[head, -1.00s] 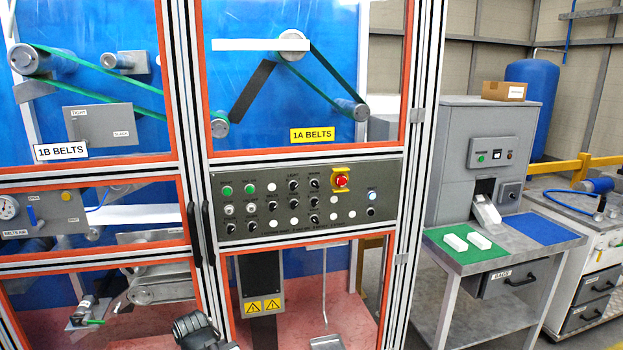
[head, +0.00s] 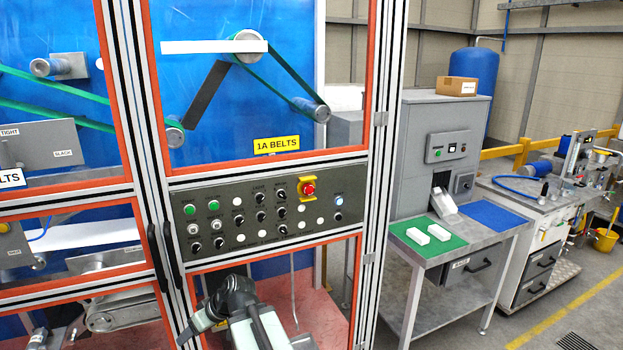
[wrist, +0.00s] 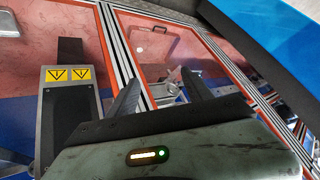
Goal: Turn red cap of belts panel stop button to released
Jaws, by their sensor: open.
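The red cap (head: 308,188) of the stop button sits on a yellow backing plate (head: 302,196) at the upper right of the dark control panel (head: 228,238), under the 1A BELTS sign. My gripper (wrist: 160,84) is open and empty in the wrist view, its two dark fingers apart. It points at the lower part of the machine, not at the panel. In the head view my arm shows at the bottom, below the panel and to the left of the red cap. The fingertips are not clear there. The button does not show in the wrist view.
Several black knobs, green buttons and white lamps crowd the panel around the stop button. Aluminium posts (head: 372,200) with orange edging frame it. A side table (head: 450,258) with a green mat stands to the right. Open floor (head: 545,310) lies further right.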

